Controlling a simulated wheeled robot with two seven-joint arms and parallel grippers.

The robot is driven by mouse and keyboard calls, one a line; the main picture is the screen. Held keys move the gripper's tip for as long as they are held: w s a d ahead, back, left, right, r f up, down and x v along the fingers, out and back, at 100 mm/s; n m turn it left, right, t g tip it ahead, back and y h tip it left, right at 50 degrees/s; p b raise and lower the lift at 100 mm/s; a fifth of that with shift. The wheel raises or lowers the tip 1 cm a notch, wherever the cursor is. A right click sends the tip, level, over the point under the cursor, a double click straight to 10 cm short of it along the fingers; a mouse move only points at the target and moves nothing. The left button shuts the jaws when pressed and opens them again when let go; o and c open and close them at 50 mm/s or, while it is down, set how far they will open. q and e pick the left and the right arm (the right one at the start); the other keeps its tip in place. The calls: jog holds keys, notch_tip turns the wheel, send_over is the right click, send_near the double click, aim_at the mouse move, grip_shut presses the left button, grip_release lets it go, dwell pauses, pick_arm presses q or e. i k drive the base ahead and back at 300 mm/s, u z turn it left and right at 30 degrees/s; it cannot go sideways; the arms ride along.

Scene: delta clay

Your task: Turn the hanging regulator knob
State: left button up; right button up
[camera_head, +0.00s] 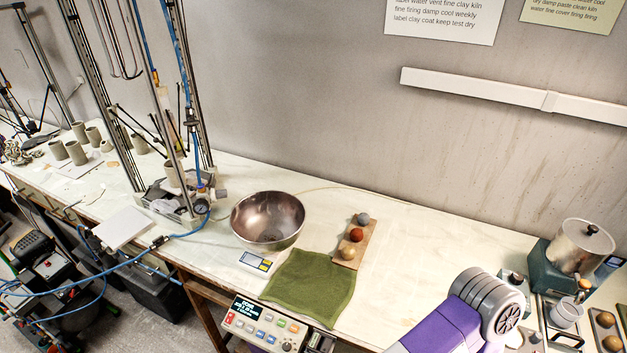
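The regulator (202,205) hangs at the front of the clay printer frame (186,110), left of the steel bowl. It has a small round dial gauge and blue air hose running to it. Small fittings sit just above and beside the gauge, but which one is the knob is too small to tell. My purple and grey arm (470,318) enters at the bottom right, far from the regulator. Neither gripper shows in the head view.
A green cloth (308,287), a board with clay balls (347,252) and a control box (265,328) lie nearby. A blue hose (176,236) crosses the table edge. A metal pot (582,246) stands at right.

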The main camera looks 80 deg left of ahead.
aim_at(219, 193)
jog(key=z, duration=0.75)
jog(key=k, duration=2.7)
jog(key=u, duration=1.05)
